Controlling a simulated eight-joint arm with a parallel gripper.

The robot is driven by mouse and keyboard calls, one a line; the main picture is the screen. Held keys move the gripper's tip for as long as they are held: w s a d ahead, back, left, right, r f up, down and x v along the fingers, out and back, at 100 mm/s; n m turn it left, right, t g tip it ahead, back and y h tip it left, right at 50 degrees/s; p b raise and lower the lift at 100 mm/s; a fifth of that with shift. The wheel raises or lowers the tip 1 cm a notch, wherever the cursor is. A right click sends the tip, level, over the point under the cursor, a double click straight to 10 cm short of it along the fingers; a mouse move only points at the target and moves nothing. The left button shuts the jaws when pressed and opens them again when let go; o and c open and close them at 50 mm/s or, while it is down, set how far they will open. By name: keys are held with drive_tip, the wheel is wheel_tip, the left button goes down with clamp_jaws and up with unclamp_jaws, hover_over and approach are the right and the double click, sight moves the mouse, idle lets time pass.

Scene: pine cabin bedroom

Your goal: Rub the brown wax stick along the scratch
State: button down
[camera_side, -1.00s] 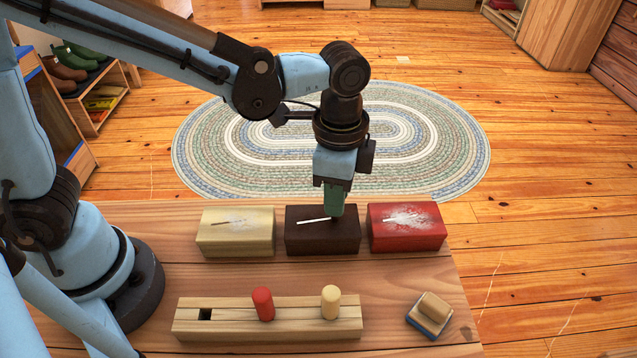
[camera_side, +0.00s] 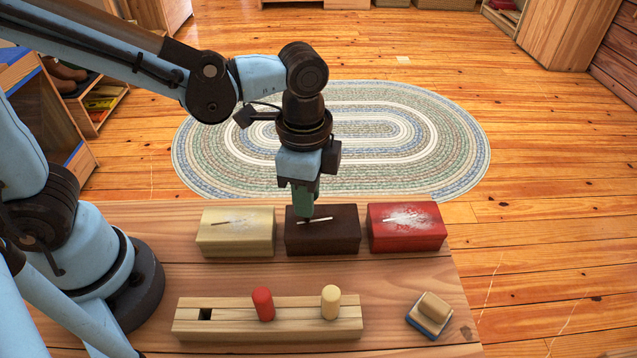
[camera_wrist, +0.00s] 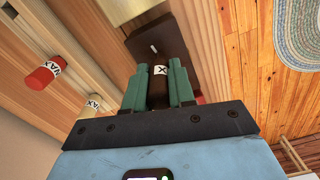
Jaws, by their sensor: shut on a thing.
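The dark brown block (camera_side: 340,240) stands in the middle of a row of three, with a pale scratch (camera_side: 318,220) across its top. My gripper (camera_side: 303,208) is over the left part of this top, fingers pointing down. In the wrist view its green fingers (camera_wrist: 158,88) are shut on the brown wax stick (camera_wrist: 158,95), which has a white label. The stick's tip is at or just above the block by the scratch's left end; I cannot tell whether it touches. In the wrist view a short piece of the scratch (camera_wrist: 153,48) shows beyond the stick.
A cream block (camera_side: 235,240) and a red block (camera_side: 408,240) with white smears flank the brown one. In front, a wooden rack (camera_side: 220,325) holds a red stick (camera_side: 262,304) and a cream stick (camera_side: 330,302); its left slot is empty. A blue-based wooden block (camera_side: 430,313) lies right.

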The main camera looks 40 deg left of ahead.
drive_tip(key=w+d, duration=0.3)
drive_tip(key=shift+w+d, duration=0.2)
drive_tip(key=shift+w+d+r, duration=0.1)
drive_tip(key=shift+r, duration=0.05)
wheel_tip(320, 180, up, 8)
idle(0.6)
drive_tip(key=shift+f, duration=0.2)
